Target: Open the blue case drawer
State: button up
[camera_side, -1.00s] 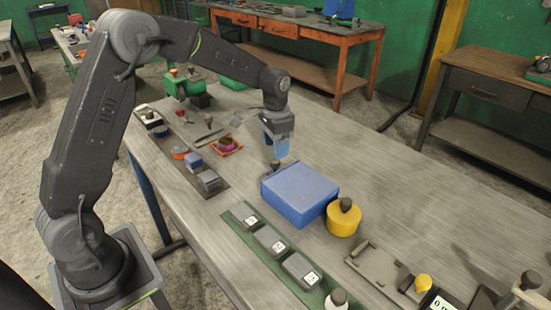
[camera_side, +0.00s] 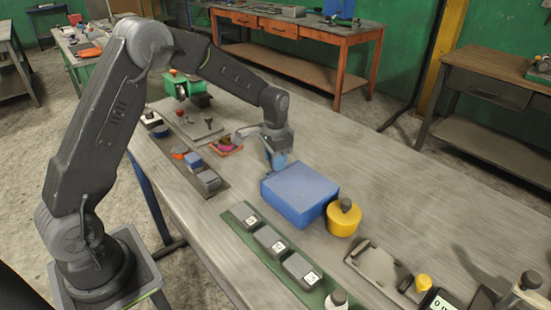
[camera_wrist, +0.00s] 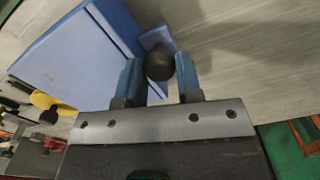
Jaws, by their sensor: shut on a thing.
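The blue case (camera_side: 300,192) sits on the grey workbench, its lid flat and plain. My gripper (camera_side: 276,163) is low at the case's far-left side, fingers pointing down. In the wrist view the case (camera_wrist: 75,60) fills the left. A dark round knob (camera_wrist: 159,66) is between the two blue fingers of my gripper (camera_wrist: 158,75), which are shut on it. A small blue panel (camera_wrist: 153,37) shows behind the knob, beside the case. How far the drawer stands out from the case I cannot tell. In the side view the gripper hides the knob.
A yellow round pot with a dark knob (camera_side: 343,219) stands close against the case's right. A green strip with several grey blocks (camera_side: 247,222) lies in front. Small parts and a red-knobbed stick (camera_side: 180,111) lie farther back left.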

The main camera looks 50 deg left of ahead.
grip_shut()
jog(key=a, duration=0.9)
jog(key=shift+a, duration=0.2)
jog(key=o, duration=0.6)
grip_release()
notch_tip(320, 180, up, 14)
jog(key=shift+f, duration=0.1)
jog(key=shift+d, duration=0.1)
